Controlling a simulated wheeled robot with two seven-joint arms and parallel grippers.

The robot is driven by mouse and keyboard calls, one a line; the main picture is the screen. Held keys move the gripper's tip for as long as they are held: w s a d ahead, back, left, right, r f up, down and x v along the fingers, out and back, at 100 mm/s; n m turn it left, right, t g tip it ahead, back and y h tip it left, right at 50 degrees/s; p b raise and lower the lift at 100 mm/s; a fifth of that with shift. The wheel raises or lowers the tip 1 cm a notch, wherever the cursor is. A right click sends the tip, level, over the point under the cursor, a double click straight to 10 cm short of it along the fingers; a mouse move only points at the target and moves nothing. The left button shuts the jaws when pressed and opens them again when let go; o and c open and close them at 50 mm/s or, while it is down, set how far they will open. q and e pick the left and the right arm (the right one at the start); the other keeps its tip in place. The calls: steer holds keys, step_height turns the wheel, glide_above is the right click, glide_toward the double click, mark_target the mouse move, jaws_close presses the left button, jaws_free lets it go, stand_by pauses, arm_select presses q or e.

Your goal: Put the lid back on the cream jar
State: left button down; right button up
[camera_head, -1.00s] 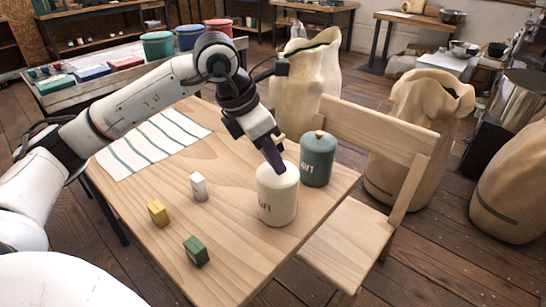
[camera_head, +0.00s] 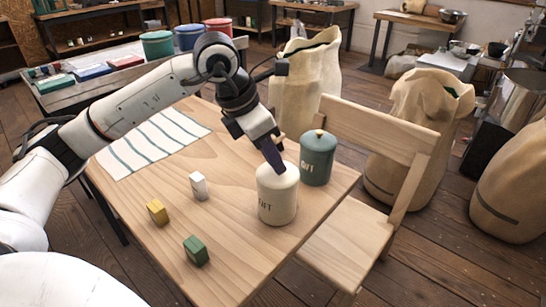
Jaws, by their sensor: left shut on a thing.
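The cream jar (camera_head: 277,204) stands upright on the wooden table, with dark lettering on its front. Its cream lid (camera_head: 287,178) is at the top of the jar, under my left gripper, and looks level with the rim; any small gap is too fine to tell. My left gripper (camera_head: 277,165) points down from the upper left and is shut on the lid, its fingers hiding the knob. My right gripper is not in view.
A lidded teal jar (camera_head: 317,160) stands close behind right of the cream jar. White (camera_head: 199,187), yellow (camera_head: 157,212) and green (camera_head: 196,250) blocks lie left and in front. A striped cloth (camera_head: 150,143) lies at the back left. A wooden chair (camera_head: 375,140) stands right of the table.

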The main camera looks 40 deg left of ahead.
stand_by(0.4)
arm_select(q)
steer(key=c, duration=1.1)
jaws_free()
step_height(320, 180, up, 7)
steer(key=p, duration=0.5)
steer(key=shift+c, duration=0.3)
jaws_close()
